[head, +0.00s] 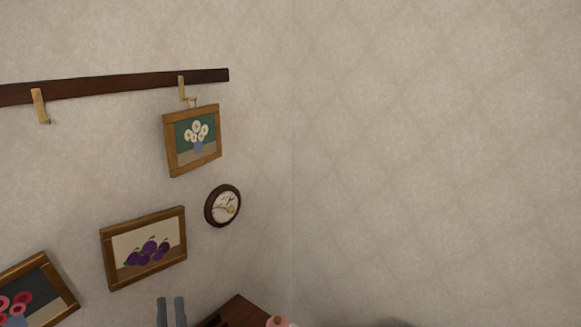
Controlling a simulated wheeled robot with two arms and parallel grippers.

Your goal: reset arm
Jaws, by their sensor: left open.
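My left gripper (171,304) shows at the bottom edge of the head view, left of the middle. Its two grey fingers point up, with a narrow gap between them and nothing seen in it. It is open. It appears below the framed picture of purple fruit (164,239). The rest of my left arm is out of view. My right gripper is not in view.
A dark wall rail (130,84) carries brass hooks; a framed white-flower picture (193,140) hangs from the right one. A round clock (223,206) and a red-flower picture (35,296) are on the wall. Wooden furniture (239,306) is below. The right wall is bare.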

